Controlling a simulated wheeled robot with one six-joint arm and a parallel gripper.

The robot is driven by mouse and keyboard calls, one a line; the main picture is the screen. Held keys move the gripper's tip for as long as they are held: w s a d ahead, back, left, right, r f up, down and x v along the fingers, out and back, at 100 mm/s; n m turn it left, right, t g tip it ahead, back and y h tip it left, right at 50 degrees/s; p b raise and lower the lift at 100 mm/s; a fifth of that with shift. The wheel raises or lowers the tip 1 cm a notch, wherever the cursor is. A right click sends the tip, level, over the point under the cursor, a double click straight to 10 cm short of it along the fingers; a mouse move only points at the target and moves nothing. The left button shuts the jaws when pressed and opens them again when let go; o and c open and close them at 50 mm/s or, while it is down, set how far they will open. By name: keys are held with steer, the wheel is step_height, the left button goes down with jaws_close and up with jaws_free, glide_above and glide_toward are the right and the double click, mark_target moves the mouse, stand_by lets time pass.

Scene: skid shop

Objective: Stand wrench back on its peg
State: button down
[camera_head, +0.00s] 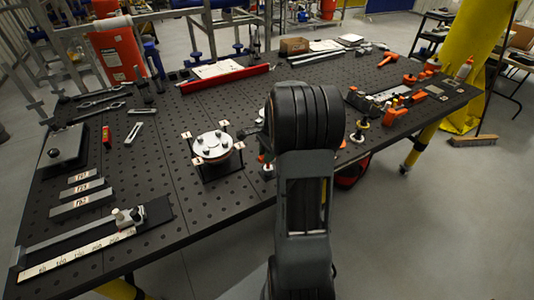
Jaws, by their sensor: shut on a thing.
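My own arm rises through the middle of the view, and its dark upper joint blocks what lies behind it. My gripper is hidden there, so neither its fingers nor anything in them shows. Several dark wrench-like tools (100,101) lie flat at the far left of the black perforated table (170,215). Dark upright pegs or rods (155,74) stand to the right of these tools. I cannot tell which peg or which wrench the task means.
A round flanged part (212,146) on a stand sits left of my arm. A ruler fixture (95,240) lies at front left. A red bar (225,79) lies toward the back. Orange-handled tools (395,116) and small parts crowd the right. Bare table shows between the ruler and flange.

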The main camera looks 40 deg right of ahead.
steer(key=c, duration=0.6)
jaws_free()
steer(key=shift+c, duration=0.2)
steer(key=shift+p+v, duration=1.35)
steer(key=shift+v, duration=0.25)
steer(key=shift+a+p+v, duration=0.2)
steer(key=shift+p+v, duration=0.65)
steer(key=shift+v, duration=0.1)
steer(key=shift+a+p+v, duration=0.2)
steer(key=shift+p+v, duration=0.6)
steer(key=shift+v, duration=0.15)
